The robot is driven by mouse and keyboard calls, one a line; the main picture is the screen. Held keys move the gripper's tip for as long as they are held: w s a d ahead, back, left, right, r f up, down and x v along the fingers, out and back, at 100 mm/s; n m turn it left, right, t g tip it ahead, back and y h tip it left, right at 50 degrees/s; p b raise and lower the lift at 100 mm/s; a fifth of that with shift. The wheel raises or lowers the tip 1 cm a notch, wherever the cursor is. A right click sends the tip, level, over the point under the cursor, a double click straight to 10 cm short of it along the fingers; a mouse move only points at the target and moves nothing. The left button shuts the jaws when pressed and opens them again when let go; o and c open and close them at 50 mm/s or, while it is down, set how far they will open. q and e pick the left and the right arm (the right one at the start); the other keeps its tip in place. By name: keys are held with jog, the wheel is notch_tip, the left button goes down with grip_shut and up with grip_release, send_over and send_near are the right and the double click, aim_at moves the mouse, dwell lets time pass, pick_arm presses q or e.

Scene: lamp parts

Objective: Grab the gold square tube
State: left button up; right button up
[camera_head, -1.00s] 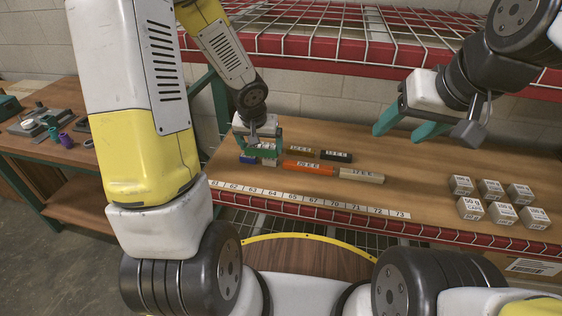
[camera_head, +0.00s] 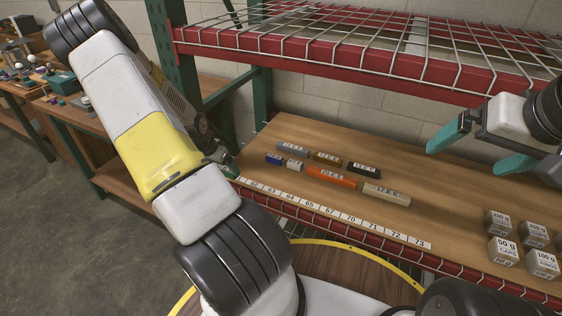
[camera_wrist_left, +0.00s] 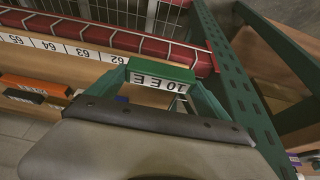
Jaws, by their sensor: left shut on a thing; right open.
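A brown-gold labelled piece (camera_head: 326,158) lies in the back row on the wooden shelf, between a grey piece (camera_head: 292,147) and a black piece (camera_head: 364,168). In the head view, my left arm hides most of this gripper; a bit of green (camera_head: 230,171) shows at the shelf's left end. My right gripper (camera_head: 466,158) is open and empty above the shelf's right part.
Orange (camera_head: 332,178), beige (camera_head: 386,195) and blue (camera_head: 274,159) pieces lie in front. A numbered strip (camera_head: 330,213) runs along the shelf's front edge. Labelled cubes (camera_head: 504,250) stand at right. A red wire shelf (camera_head: 350,65) hangs above; a green post (camera_head: 168,40) stands left.

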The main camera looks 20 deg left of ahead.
pick_arm(q)
jog(key=shift+s+a+f, duration=0.15)
jog(key=shift+s+a, duration=0.05)
jog(key=shift+a, duration=0.25)
jog(key=w+d, duration=0.3)
jog(key=d, duration=0.1)
jog(key=w+d+f, duration=0.1)
jog(key=w+d, duration=0.2)
jog(key=d, duration=0.1)
jog(key=w+d, duration=0.3)
jog(key=d, duration=0.1)
jog(key=shift+d+f, duration=0.25)
jog(key=shift+d, duration=0.05)
jog(key=shift+f, duration=1.8)
jog(key=shift+f, duration=0.1)
jog(key=o, duration=1.1)
